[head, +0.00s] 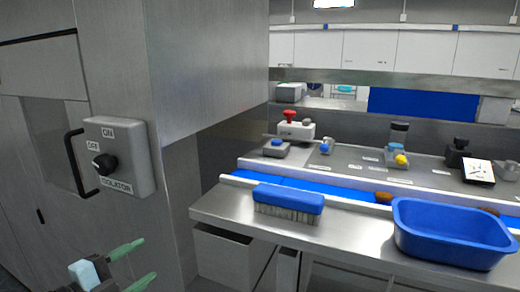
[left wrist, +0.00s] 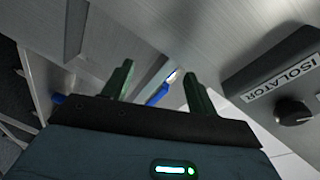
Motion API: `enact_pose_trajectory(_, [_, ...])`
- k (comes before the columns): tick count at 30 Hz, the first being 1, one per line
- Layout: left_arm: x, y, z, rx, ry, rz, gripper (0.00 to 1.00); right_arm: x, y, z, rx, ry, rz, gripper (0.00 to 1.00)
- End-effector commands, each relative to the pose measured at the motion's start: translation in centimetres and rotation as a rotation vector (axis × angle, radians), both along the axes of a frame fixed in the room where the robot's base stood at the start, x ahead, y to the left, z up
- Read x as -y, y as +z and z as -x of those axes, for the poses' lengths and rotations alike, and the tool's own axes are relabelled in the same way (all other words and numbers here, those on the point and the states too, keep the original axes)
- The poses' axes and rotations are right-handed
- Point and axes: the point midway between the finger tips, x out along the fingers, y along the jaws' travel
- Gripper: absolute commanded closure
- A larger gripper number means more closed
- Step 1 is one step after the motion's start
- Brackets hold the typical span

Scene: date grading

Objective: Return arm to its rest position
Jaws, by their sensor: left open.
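My left gripper (head: 146,262) is at the bottom left of the head view, with its two green fingers apart and nothing between them. It is below the grey isolator box (head: 128,160) and apart from it. In the left wrist view the open fingers of my left gripper (left wrist: 158,84) show empty, with the isolator box (left wrist: 275,75) to their right. The box has a black knob (head: 104,163) with ON and OFF labels; I cannot tell its exact setting. My right gripper is not in view.
A steel cabinet wall (head: 205,70) carries the box and a black handle (head: 76,162). To the right, a steel bench (head: 235,215) holds a blue brush (head: 288,200) and a blue tub (head: 450,248), beside a blue belt (head: 335,192) with brown dates (head: 384,197).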

Motion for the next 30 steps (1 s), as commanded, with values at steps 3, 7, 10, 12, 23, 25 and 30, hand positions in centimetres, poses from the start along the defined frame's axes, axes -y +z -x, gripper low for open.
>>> enact_pose_trajectory(3, [1.3,-5.3,0.6,-0.124,0.041,0.151,0.42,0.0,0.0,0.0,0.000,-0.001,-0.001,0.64])
enact_pose_trajectory(7, [2.1,-11.0,1.9,-0.257,0.114,0.301,0.42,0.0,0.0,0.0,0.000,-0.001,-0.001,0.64])
enact_pose_trajectory(10, [2.5,-15.6,3.6,-0.366,0.188,0.412,0.42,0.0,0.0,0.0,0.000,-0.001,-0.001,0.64])
enact_pose_trajectory(12, [2.7,-18.9,5.2,-0.444,0.249,0.486,0.42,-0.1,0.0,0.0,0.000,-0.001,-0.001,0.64])
enact_pose_trajectory(23, [3.4,-34.1,18.4,-0.833,0.642,0.795,0.42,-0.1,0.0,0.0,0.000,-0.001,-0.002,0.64])
enact_pose_trajectory(25, [3.5,-35.8,20.6,-0.880,0.701,0.825,0.42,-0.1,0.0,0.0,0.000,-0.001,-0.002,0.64])
enact_pose_trajectory(30, [3.7,-37.7,23.7,-0.938,0.778,0.861,0.42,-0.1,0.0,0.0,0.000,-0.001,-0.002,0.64])
